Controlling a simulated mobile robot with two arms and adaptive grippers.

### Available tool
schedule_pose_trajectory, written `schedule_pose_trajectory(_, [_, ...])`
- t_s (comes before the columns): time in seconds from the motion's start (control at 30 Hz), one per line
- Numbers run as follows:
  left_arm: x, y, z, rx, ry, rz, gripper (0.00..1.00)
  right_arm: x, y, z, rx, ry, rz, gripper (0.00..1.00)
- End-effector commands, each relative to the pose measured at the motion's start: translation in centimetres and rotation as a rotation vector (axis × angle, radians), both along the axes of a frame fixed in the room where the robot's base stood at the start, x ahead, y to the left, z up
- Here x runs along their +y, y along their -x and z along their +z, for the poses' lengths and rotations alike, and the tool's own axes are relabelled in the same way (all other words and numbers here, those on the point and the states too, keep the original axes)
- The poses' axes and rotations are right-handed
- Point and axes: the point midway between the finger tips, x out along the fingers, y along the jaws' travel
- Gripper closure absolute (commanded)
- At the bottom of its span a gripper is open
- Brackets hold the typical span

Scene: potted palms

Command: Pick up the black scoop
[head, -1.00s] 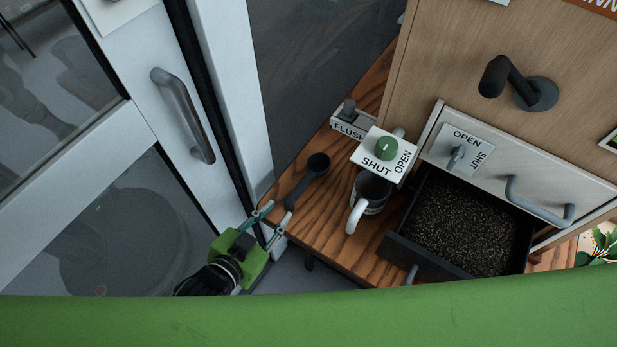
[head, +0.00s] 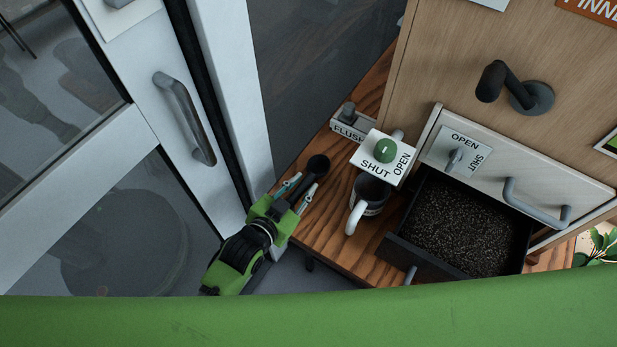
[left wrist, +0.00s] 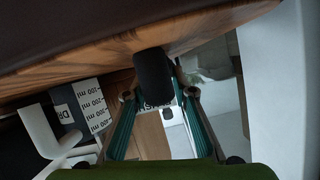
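The black scoop (head: 318,163) lies on the wooden counter, its round bowl toward the back and its handle toward the front edge. My left gripper (head: 304,184) is at the handle, with one finger on each side of it. In the left wrist view the dark handle end (left wrist: 153,75) shows between and just beyond the open fingertips (left wrist: 158,95), with gaps beside it. Part of the handle is hidden by the gripper in the head view. My right gripper is in neither view.
A dark mug with a white handle (head: 355,216) stands right of the scoop, under a SHUT/OPEN knob plate (head: 378,165). An open drawer (head: 401,253) of dark grains is farther right. A glass door with a grey handle (head: 184,118) is at left.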

Motion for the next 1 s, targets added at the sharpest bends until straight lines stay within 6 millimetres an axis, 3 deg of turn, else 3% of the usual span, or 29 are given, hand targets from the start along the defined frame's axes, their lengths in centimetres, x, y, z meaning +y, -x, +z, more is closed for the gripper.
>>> schedule_pose_trajectory(0.17, [-1.0, -1.5, -0.7, -0.001, 0.000, -0.001, 0.75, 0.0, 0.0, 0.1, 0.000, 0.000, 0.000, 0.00])
schedule_pose_trajectory(0.43, [-1.1, -1.7, -0.8, 0.000, -0.001, -0.001, 0.75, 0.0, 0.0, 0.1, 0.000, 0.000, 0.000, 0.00])
schedule_pose_trajectory(0.53, [-1.1, -1.7, -0.8, 0.000, -0.001, -0.001, 0.99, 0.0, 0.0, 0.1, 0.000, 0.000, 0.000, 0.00])
schedule_pose_trajectory(1.0, [-1.1, -1.7, -0.3, -0.002, 0.000, -0.001, 1.00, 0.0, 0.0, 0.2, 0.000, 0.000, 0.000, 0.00])
